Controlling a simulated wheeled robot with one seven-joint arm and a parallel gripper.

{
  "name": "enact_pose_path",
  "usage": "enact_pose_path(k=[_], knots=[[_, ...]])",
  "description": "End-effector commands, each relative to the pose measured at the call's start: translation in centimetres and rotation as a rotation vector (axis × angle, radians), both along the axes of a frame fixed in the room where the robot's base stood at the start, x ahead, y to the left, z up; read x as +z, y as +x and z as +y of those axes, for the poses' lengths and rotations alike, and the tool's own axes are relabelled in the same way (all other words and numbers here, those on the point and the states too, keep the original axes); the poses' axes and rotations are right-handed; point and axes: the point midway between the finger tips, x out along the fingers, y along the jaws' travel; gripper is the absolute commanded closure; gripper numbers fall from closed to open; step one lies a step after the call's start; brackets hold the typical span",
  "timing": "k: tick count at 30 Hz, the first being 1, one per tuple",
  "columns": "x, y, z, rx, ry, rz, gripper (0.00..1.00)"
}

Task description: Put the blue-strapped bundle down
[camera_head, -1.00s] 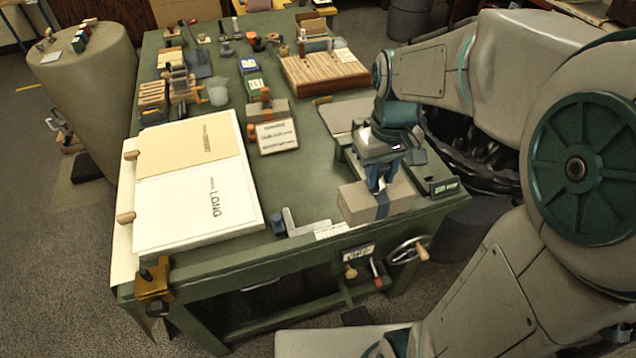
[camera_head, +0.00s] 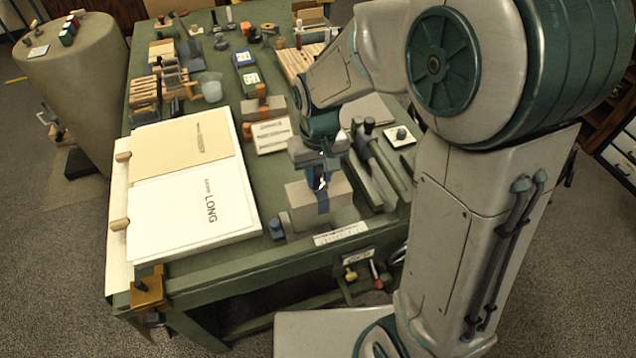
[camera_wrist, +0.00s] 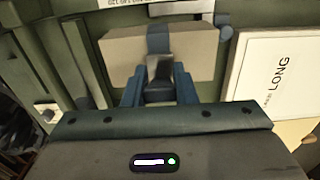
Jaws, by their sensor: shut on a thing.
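The blue-strapped bundle (camera_head: 341,192) is a pale grey-brown block with a blue band around its middle. It is over the front part of the green bench, and it also shows in the wrist view (camera_wrist: 120,54). My gripper (camera_head: 322,183) is above it, shut on the bundle at the strap. In the wrist view my two blue fingers (camera_wrist: 159,88) close at the band. I cannot tell whether the bundle's underside touches the bench.
A white board marked LONG (camera_head: 180,205) lies left of the bundle. A metal angle stop with a blue knob (camera_head: 277,228) is close by its left side. A dark green fixture (camera_head: 372,172) stands to the right. A label strip (camera_head: 341,234) lies along the front edge.

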Motion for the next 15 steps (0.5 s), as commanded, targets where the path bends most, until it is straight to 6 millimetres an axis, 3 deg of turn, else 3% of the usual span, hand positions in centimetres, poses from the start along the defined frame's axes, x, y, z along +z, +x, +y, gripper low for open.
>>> enact_pose_path(k=[9, 15], knots=[[-3.6, 0.0, 0.3, 0.001, 0.000, 0.001, 1.00], [-4.1, 0.1, 0.3, 0.001, 0.001, -0.002, 1.00]])
